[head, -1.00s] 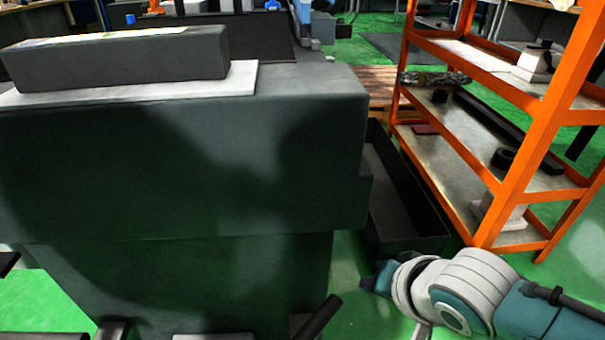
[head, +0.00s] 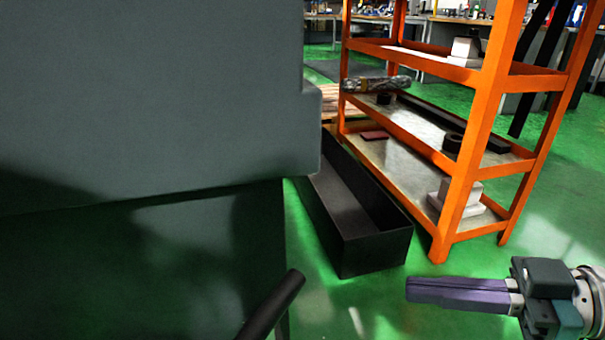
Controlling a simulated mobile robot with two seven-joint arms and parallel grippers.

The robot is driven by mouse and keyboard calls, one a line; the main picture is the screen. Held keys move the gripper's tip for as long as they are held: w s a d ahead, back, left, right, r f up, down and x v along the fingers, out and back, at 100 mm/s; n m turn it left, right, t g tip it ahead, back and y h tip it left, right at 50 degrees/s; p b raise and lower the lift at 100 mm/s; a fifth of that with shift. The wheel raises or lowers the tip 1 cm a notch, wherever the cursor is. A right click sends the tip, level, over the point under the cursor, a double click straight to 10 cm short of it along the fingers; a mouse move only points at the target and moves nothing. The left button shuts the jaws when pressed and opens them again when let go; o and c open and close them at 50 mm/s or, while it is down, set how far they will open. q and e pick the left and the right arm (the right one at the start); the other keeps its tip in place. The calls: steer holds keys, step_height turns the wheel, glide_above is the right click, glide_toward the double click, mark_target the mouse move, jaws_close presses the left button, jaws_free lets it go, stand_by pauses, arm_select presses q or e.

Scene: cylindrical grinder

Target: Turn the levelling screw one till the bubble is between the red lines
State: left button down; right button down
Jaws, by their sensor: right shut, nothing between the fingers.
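The large grey machine body (head: 150,90) fills the left half of the head view. A dark round bar (head: 270,305) sticks up at its lower edge; I cannot tell what it belongs to. No levelling screw, bubble or red lines can be made out. My right gripper (head: 410,290) is at the lower right, over the green floor, with its purple fingers together, pointing left. It is empty and apart from the machine and the bar. My left gripper is not in view.
An orange shelf rack (head: 465,150) with several items stands at the right. A long black open bin (head: 375,250) lies on the floor between machine and rack. Green floor (head: 340,310) is free in front of the bin.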

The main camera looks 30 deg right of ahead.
steer(key=b+x, duration=0.3)
steer(key=x, duration=0.8)
steer(key=shift+w+f, duration=0.1)
steer(key=shift+w, duration=0.05)
